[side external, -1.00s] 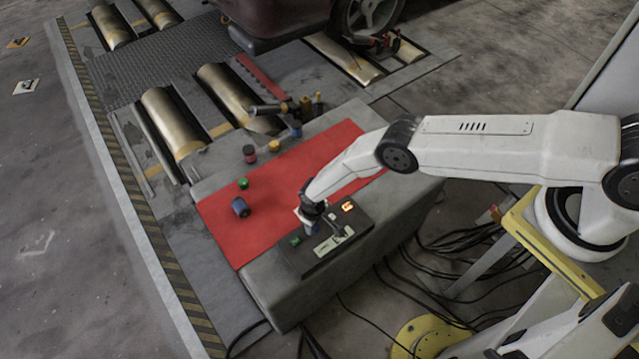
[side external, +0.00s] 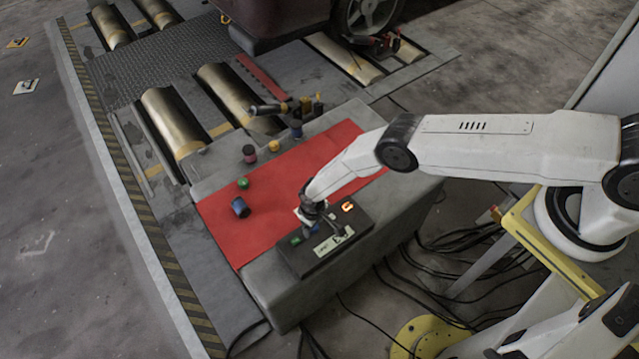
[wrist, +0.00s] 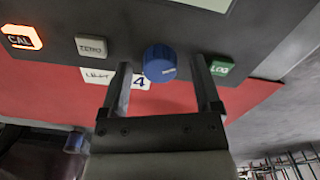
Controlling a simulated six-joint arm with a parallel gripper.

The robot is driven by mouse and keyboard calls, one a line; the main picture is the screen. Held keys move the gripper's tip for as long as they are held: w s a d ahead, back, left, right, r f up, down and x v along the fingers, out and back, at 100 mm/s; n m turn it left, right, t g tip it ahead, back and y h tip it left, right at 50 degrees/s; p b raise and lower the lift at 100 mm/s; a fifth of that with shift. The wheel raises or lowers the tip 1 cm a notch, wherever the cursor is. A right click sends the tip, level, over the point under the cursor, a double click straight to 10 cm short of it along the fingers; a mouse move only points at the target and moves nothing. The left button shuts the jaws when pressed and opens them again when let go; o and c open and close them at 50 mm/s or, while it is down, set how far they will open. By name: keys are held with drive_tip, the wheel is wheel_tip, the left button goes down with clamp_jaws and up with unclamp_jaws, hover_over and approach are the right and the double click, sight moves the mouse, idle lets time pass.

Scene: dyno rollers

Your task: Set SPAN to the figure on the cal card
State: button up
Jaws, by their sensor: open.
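A blue knob (wrist: 160,63) with a pale pointer line sits on the dark control box (side external: 318,262). My gripper (wrist: 162,75) is open, its two fingers on either side of the knob, with visible gaps. In the side view my gripper (side external: 312,213) points down at the box. A white card (wrist: 97,77) lies on the red mat beside the box. The left finger hides part of its writing; a "4" shows clearly, the rest is hard to read. A pale display strip (side external: 334,241) is on the box, its reading illegible. No SPAN label is readable.
The box has a lit orange CAL button (wrist: 22,37), a ZERO button (wrist: 91,47) and a green LOG button (wrist: 221,66). The red mat (side external: 275,205) carries a blue spool-like object (side external: 240,208) and a green one (side external: 243,183). The mat's middle is clear.

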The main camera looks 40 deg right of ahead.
drive_tip(key=shift+r, duration=0.15)
drive_tip(key=shift+r, duration=3.65)
drive_tip(key=shift+r, duration=0.1)
